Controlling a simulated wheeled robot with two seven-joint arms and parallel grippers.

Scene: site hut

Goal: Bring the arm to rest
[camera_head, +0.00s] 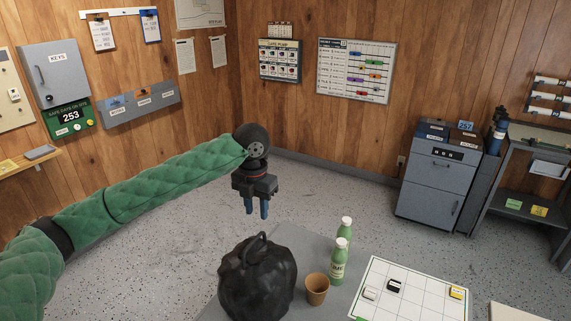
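My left arm (150,185) in a green padded sleeve reaches in from the left. It is stretched out over the floor, and its wrist bends down at a dark round joint. My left gripper (256,210) points straight down with two blue fingers. The fingers stand a little apart, with nothing between them. The gripper hangs in the air above and behind the black bag (257,280), apart from it. My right arm and gripper are not in view.
On the grey table (312,243) stand the tied black bag, a brown cup (316,289), two green bottles (338,262) (345,230) and a white grid board (412,293) with several small blocks. A grey cabinet (437,185) stands at the back right. The floor behind the table is clear.

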